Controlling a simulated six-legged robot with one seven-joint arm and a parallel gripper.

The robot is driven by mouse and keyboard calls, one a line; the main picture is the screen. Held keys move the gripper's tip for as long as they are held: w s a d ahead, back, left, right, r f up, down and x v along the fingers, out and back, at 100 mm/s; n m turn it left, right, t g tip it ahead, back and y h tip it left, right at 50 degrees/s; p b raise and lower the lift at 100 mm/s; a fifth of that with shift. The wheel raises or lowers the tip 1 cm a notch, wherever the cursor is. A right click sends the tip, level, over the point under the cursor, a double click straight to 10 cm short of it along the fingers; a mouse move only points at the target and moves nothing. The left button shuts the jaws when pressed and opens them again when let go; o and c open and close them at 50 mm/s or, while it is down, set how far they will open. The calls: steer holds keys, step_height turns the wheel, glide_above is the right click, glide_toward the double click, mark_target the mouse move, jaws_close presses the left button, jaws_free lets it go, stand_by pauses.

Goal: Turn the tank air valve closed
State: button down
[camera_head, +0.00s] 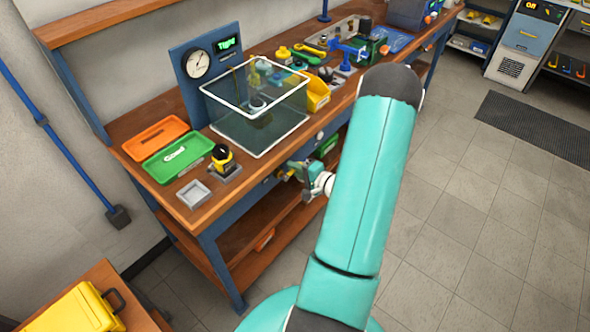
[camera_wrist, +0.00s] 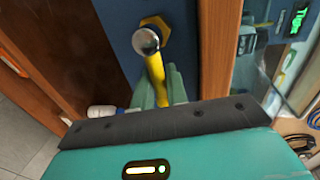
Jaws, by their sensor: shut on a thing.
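The tank air valve shows in the wrist view as a yellow lever handle (camera_wrist: 156,70) under a round metal knob (camera_wrist: 146,41), on a blue panel. The handle runs down from the knob, slightly tilted in the picture. My gripper (camera_wrist: 160,86) is shut on the handle, with a teal finger on each side. The handle's lower end is hidden by the gripper body.
A gauge panel (camera_head: 180,66) behind the tank has a display reading "Tight". Green tray (camera_head: 163,170), orange tray (camera_head: 150,145), yellow-black device (camera_head: 222,157) and small grey tray (camera_head: 206,203) lie left of the tank. A yellow bin (camera_head: 318,92) and tools crowd its right. Floor in front is clear.

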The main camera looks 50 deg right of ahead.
steer(key=shift+d, duration=0.1)
steer(key=c, duration=1.5)
jaws_free()
steer(key=s+r, duration=0.1)
steer(key=s, duration=0.3)
steer(key=s+r, duration=0.1)
steer(key=s, duration=0.8)
steer(key=shift+s+d+r, duration=0.1)
steer(key=shift+s+r, duration=0.2)
steer(key=shift+r, duration=0.1)
